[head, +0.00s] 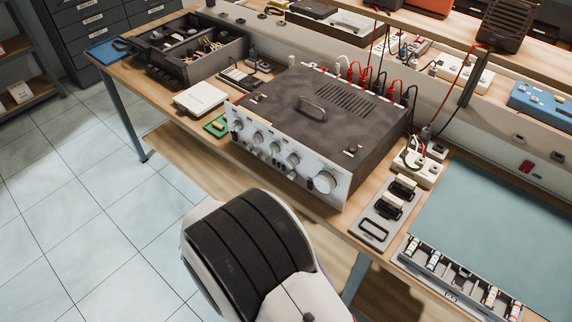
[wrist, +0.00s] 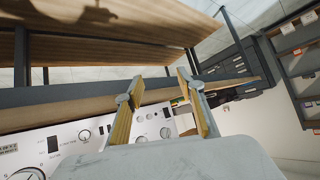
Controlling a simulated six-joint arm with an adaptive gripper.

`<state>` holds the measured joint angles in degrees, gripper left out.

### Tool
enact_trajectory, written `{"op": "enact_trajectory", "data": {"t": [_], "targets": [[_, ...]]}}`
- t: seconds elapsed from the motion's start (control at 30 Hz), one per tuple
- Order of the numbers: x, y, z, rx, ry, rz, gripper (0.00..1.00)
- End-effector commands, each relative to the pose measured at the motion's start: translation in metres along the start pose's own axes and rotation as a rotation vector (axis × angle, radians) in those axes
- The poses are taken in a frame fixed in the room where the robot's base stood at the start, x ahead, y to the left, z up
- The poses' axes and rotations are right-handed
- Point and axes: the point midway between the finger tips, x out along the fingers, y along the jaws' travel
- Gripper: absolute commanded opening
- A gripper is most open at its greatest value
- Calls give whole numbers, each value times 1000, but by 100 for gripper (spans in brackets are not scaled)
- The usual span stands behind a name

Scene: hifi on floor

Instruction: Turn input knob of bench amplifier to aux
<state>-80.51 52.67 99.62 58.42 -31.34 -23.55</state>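The bench amplifier (head: 375,132) is a dark box with a silver front panel (head: 285,163) along the bench's front edge. The panel carries several small round knobs and a larger knob (head: 324,181) at its right end. In the wrist view the pale panel (wrist: 65,150) lies low and appears turned over, with a small knob (wrist: 85,134) and a large knob partly cut off (wrist: 28,173). I cannot read which knob is input or its setting. My gripper (wrist: 160,80) is open, its two fingers apart and nothing visible between them. The gripper is hidden in the head view.
Behind the amplifier, red and black cables rise from its rear. A white box (head: 200,97) and green board (head: 217,126) lie to its left. A grey plate with black-handled parts (head: 378,225) and a teal mat (head: 490,225) are to its right. Open floor lies in front.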

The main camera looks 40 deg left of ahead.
Motion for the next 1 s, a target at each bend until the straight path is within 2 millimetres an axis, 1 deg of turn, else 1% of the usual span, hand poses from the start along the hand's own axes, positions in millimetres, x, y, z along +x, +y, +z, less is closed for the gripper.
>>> {"op": "enact_trajectory", "data": {"t": [0.07,0.23,0.37,0.47,0.57,0.67,0.8,1.0], "targets": [[7,-1,4,-9,46,39,38],[15,7,1,-21,156,142,38],[15,21,-6,-28,239,235,38],[12,36,-16,-29,302,317,38],[4,54,-30,-26,365,405,38],[-10,69,-48,-21,426,494,38],[-35,90,-70,-20,502,621,38],[-65,112,-84,-57,563,767,38]]}}
